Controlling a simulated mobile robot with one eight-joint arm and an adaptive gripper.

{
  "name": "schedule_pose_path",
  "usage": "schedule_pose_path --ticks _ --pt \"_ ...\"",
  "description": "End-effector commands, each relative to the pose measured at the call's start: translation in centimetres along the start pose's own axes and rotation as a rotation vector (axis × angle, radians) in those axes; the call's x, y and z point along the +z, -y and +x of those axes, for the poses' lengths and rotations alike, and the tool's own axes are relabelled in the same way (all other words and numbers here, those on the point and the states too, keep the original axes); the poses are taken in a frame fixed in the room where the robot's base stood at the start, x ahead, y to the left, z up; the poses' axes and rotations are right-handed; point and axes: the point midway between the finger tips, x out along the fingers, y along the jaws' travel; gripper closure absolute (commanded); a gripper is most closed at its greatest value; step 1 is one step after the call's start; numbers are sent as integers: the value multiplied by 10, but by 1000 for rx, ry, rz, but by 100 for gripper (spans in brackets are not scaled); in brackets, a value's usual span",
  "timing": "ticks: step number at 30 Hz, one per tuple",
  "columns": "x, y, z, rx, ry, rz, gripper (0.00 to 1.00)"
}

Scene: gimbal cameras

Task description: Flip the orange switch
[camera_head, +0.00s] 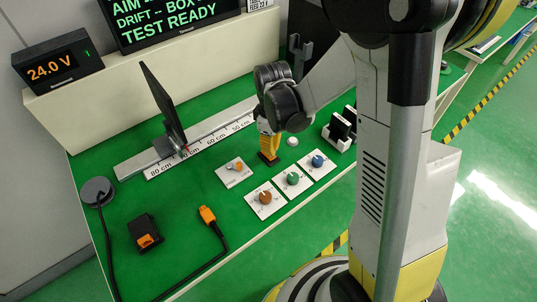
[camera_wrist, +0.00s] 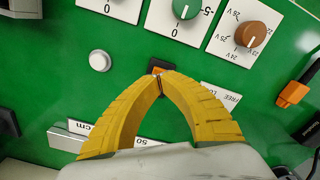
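The orange switch (camera_head: 238,167) stands on a small white plate (camera_head: 232,178) on the green bench. In the wrist view only a corner of a plate lettered "FREE" (camera_wrist: 222,94) shows; my right-hand finger hides the rest, and the switch is not visible there. My gripper (camera_head: 268,157) points down to the right of the switch plate, apart from the switch. In the wrist view its yellow fingers meet at the tips (camera_wrist: 160,73), with a small dark square (camera_wrist: 157,64) just beyond them. I see nothing clearly held.
A white round button (camera_head: 292,141) is to the right. A ruler rail (camera_head: 200,139) with an upright dark panel (camera_head: 162,105) lies behind. An orange cable plug (camera_head: 207,215) lies front left.

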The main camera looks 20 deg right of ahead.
Motion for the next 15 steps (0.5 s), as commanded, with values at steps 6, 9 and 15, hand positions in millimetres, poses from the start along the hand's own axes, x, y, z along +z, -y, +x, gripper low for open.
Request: schedule_pose_path --ticks 6,9,15 --pt "0 0 4 0 0 0 100" --pt "0 0 6 0 0 0 100" --pt "0 0 8 0 0 0 100"
